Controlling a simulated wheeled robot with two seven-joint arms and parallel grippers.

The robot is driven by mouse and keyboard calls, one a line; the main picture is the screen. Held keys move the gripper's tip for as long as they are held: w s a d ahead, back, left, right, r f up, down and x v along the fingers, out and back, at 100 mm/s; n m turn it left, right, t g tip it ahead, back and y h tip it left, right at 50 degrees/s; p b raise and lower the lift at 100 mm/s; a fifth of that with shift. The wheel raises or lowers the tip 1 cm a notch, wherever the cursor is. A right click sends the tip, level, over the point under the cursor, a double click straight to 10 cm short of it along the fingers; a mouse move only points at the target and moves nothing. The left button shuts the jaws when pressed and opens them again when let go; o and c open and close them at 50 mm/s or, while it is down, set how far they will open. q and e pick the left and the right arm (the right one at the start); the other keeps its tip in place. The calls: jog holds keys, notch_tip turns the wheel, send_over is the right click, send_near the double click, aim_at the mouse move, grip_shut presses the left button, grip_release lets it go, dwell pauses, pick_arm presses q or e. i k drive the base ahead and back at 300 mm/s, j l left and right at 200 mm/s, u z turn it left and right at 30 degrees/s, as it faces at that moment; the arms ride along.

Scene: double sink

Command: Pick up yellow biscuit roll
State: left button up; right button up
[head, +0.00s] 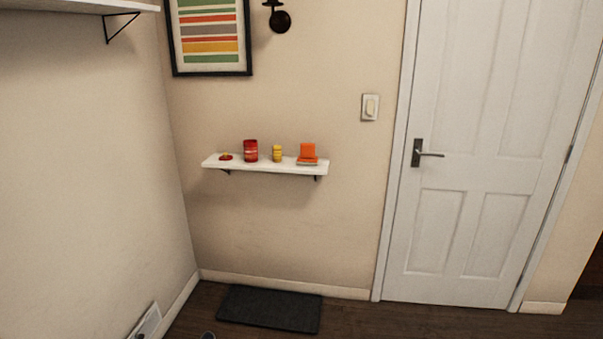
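A small yellow cylinder (277,153), which looks like the yellow biscuit roll, stands upright on a white wall shelf (225,163). It stands between a red can (250,151) on its left and an orange box-like object (308,152) on its right, apart from both. Neither of my grippers is in view.
A dark mat (270,309) lies on the wooden floor below the shelf. A white closed door (480,150) is to the right. A higher shelf (75,6) juts from the left wall. A framed striped picture (210,37) hangs above.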

aim_at(277, 156)
jog(key=i+u, duration=0.2)
jog(key=i, duration=0.7)
jog(key=i+j+z, duration=0.3)
jog(key=i+j, duration=0.15)
jog(key=j, duration=0.2)
jog(key=i+j+z, duration=0.1)
jog(key=j, duration=0.25)
jog(key=i+j+z, duration=0.15)
jog(key=i+j, duration=0.1)
jog(key=j, duration=0.1)
